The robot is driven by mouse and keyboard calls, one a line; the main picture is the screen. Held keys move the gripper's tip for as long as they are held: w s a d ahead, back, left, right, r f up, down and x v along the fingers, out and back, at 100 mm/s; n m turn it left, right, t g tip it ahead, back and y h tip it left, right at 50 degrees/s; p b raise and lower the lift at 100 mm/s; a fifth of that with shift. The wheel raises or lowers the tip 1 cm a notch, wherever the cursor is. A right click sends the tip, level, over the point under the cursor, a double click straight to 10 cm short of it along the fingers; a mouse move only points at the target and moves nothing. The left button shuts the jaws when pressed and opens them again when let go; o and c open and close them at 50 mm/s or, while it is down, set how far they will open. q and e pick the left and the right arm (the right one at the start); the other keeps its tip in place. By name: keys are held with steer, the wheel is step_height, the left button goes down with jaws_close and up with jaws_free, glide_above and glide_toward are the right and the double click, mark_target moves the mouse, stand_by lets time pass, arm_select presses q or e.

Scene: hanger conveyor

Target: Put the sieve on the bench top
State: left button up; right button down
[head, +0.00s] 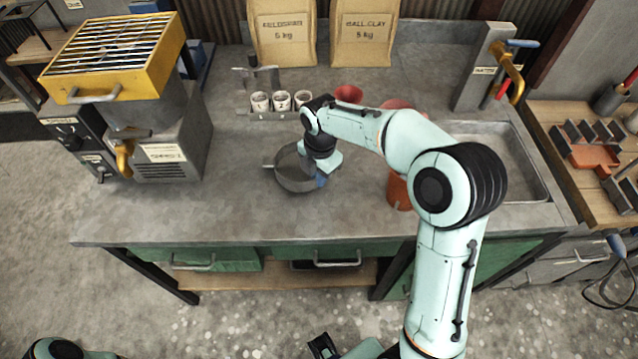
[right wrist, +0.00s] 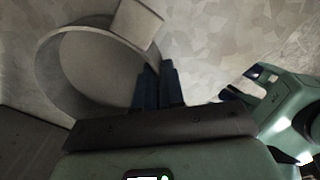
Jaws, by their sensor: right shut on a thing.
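The sieve (head: 293,174) is a round grey pan with a raised rim and a small tab on its left side. It is over the middle of the bench top (head: 240,205); I cannot tell whether it touches the surface. My right gripper (head: 321,180) points down at its right edge and is shut on its rim. In the right wrist view, the sieve (right wrist: 88,72) reaches up to the dark fingers (right wrist: 158,88). My left gripper (head: 324,346) is at the bottom edge of the head view, below the bench front, and its jaws are unclear.
A yellow-topped grill machine (head: 115,60) stands at the left. Several white cups (head: 281,101) and two clay bags (head: 283,35) are behind. An orange pot (head: 399,192) and the sink (head: 500,160) are to the right. The front left bench top is clear.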

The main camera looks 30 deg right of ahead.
steer(key=shift+f, duration=1.75)
steer(key=shift+f, duration=0.1)
steer(key=c, duration=1.7)
jaws_free()
steer(key=shift+f, duration=0.1)
steer(key=o, duration=0.5)
steer(key=shift+c, duration=0.2)
step_height(320, 180, up, 12)
steer(key=p, duration=0.1)
steer(key=shift+s+r, duration=0.2)
steer(key=shift+r, duration=0.05)
steer(key=shift+f, duration=0.1)
